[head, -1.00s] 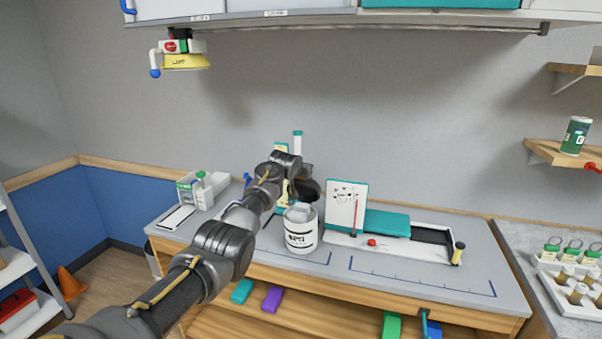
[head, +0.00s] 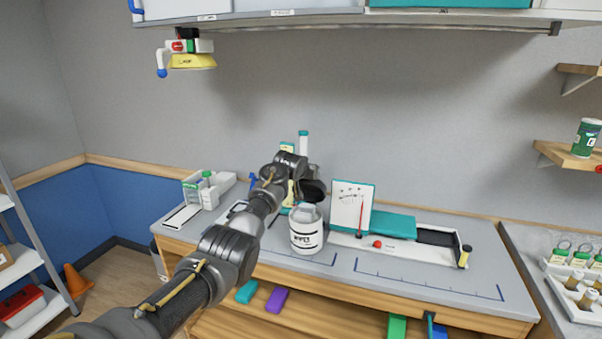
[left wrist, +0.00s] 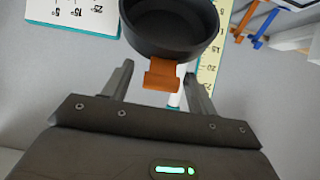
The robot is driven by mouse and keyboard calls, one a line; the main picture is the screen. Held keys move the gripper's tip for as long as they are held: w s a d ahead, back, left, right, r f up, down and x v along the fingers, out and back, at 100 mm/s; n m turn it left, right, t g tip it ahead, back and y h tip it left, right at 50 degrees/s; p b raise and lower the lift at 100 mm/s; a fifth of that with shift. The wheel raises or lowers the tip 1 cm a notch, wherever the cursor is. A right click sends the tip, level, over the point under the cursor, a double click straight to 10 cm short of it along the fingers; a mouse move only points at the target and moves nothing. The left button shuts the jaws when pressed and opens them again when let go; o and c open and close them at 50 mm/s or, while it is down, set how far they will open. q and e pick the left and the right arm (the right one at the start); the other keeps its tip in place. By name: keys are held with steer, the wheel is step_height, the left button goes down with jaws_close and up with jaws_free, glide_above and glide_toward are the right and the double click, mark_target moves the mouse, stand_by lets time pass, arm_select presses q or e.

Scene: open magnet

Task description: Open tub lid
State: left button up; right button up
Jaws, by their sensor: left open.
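In the head view my arm hides the fingertips. I cannot tell whether the lid touches the tub. My right gripper is not in view.
A caddy (head: 205,190) is at the left. A shelf overhangs above. The front right of the bench (head: 400,283) is clear.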

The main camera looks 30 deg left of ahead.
arm_select(q)
steer(key=b+v, duration=0.3)
steer(key=v, duration=0.7)
